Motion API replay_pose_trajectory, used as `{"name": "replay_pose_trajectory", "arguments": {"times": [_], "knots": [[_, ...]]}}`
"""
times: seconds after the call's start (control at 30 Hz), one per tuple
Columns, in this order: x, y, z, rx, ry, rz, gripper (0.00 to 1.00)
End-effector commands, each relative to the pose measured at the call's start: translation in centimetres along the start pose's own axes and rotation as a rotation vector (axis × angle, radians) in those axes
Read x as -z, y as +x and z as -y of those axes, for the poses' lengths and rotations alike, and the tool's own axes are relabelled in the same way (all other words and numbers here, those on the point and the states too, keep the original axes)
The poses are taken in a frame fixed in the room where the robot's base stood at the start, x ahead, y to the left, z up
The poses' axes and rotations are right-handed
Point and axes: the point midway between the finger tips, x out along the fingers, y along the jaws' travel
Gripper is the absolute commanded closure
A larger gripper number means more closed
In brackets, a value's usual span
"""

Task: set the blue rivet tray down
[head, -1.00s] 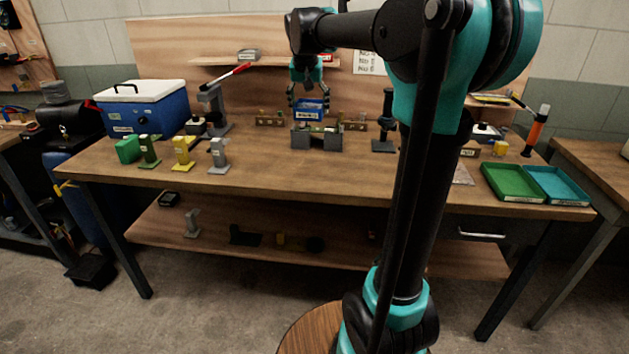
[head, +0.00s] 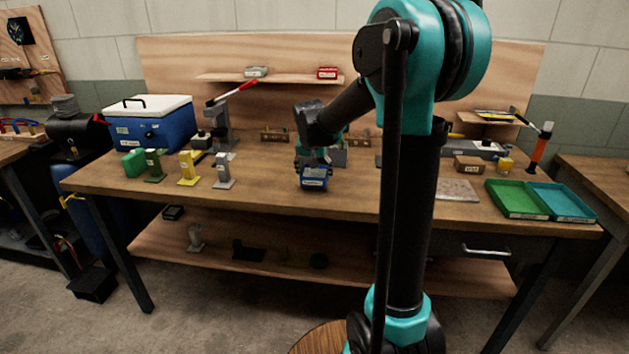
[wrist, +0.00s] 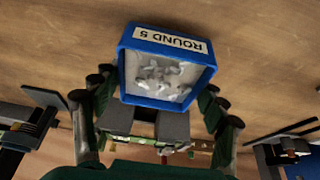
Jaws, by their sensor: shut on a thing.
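The blue rivet tray (head: 314,184) is over the front middle of the workbench, below my gripper (head: 313,166). In the wrist view the tray (wrist: 167,98) shows a white label reading "ROUND 5" and several pale rivets inside.
A grey block fixture (head: 340,157) stands behind the tray. Green (head: 153,167), yellow (head: 187,169) and grey (head: 223,171) stands are to the left. A green tray (head: 517,212) and a teal tray (head: 585,216) lie at the right. The bench front (head: 265,183) beside the tray is clear.

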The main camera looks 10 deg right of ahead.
Motion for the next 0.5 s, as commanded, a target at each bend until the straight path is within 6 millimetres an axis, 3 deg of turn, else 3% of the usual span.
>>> {"name": "replay_pose_trajectory", "arguments": {"times": [0.2, 0.5], "knots": [[-1.0, 2.5, 0.0, 0.0, 0.0, 0.0, 0.63], [-1.1, 2.7, 0.0, 0.0, 0.0, 0.0, 0.63]]}}
